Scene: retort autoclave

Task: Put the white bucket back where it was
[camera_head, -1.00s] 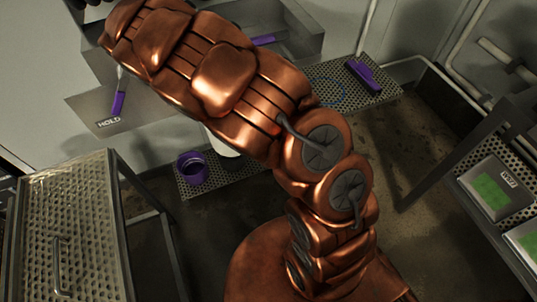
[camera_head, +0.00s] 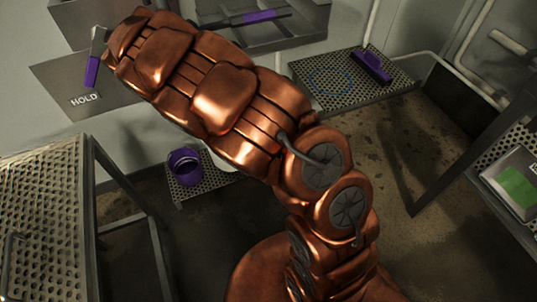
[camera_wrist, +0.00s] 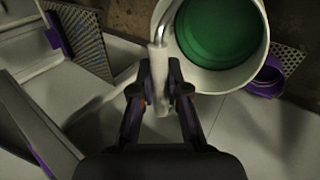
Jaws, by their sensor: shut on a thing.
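The white bucket (camera_wrist: 213,84) holds something green and fills the upper middle of the wrist view. My gripper (camera_wrist: 160,78) is shut on the pale grip of its wire handle (camera_wrist: 157,52). In the head view my copper arm hides the gripper and most of the bucket; only a white sliver (camera_head: 222,161) shows beside the purple cup (camera_head: 185,166). I cannot tell whether the bucket touches the surface below. A thin blue ring (camera_head: 330,70) is marked on the bare part of a perforated shelf (camera_head: 345,97) at the upper right.
A purple block (camera_head: 371,66) lies on the shelf right of the ring. The purple cup stands on a perforated surface (camera_head: 205,186). A perforated metal cart (camera_head: 45,225) is at the left, and a rack with a green-screened box (camera_head: 515,185) at the right. Wall pipes run behind.

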